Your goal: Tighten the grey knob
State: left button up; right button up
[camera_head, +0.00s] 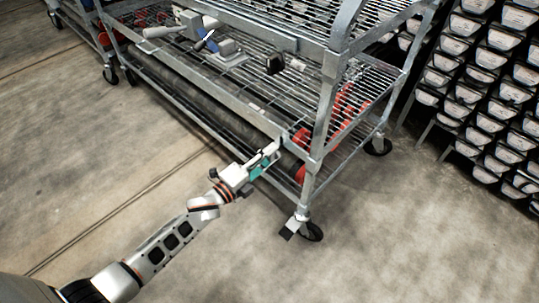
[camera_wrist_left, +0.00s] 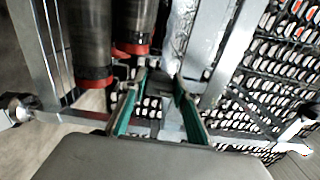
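I cannot make out a grey knob for certain. A grey and blue clamp-like device (camera_head: 228,50) sits on the cart's middle shelf at the upper part of the head view, with a pale handle (camera_head: 163,31) to its left. Any knob on it is too small to tell. My left gripper (camera_head: 265,163) is at the cart's front edge, well below and right of that device. In the left wrist view its two green-lined fingers (camera_wrist_left: 158,105) stand apart with nothing between them. My right gripper is not in view.
The wheeled metal cart (camera_head: 318,130) has wire shelves and upright posts. A long dark tube (camera_head: 205,103) lies on its lower shelf; dark tubes with red ends (camera_wrist_left: 92,45) are close to my left gripper. A rack of trays (camera_head: 480,80) stands right. The floor in front is clear.

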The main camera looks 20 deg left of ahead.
pick_arm(q)
jog(key=o, duration=0.4)
jog(key=v, duration=1.2)
jog(key=shift+r, duration=0.1)
